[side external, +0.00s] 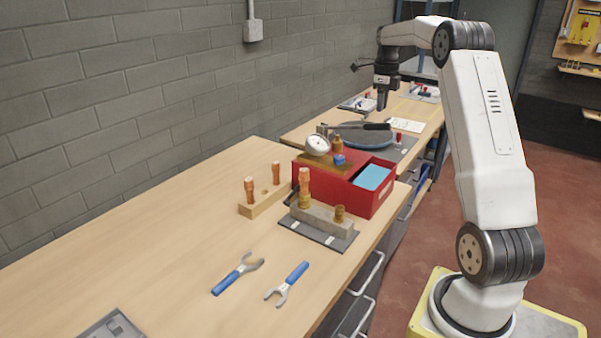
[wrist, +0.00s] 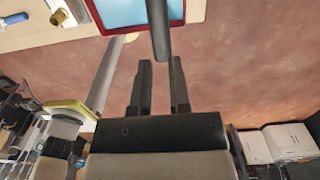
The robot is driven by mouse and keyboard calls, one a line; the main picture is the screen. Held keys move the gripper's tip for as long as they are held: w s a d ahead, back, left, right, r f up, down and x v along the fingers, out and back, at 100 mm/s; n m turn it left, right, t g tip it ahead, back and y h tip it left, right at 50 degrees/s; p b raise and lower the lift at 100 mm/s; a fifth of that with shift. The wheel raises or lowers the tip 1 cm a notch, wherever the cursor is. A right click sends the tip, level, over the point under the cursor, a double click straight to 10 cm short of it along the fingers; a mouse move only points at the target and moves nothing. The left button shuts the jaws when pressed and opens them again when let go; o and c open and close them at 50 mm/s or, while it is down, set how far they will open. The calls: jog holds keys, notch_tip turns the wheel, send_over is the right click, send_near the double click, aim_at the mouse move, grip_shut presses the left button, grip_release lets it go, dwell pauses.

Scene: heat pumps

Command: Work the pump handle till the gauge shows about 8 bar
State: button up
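The hand pump is a red open-topped box (side external: 330,190) on the bench, with pale blue liquid (side external: 373,177) inside. A round white gauge (side external: 318,145) stands on its back left; its reading is too small to tell. The black-gripped pump handle (side external: 375,127) lies about level over the box. In the wrist view the dark handle (wrist: 160,30) comes down from the top edge, its end near the gap between my fingertips. My gripper (side external: 382,106) points down just above the handle's free end. In the wrist view my gripper (wrist: 162,62) is open, fingers apart, holding nothing.
A wooden block (side external: 262,200) with copper fittings and a grey block (side external: 322,217) with brass fittings stand in front of the pump. Two blue-handled wrenches (side external: 238,275) (side external: 288,283) lie nearer. A round blue-grey item (side external: 362,136) lies behind the handle. A brick wall runs along the left.

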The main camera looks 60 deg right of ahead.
jog(key=shift+f, duration=2.4)
notch_tip(320, 180, down, 6)
dwell(0.3)
jog(key=shift+a+f, duration=0.1)
jog(key=shift+f, duration=0.85)
dwell(1.1)
jog(key=shift+r, duration=0.1)
jog(key=shift+r, duration=6.3)
jog(key=shift+f, duration=0.1)
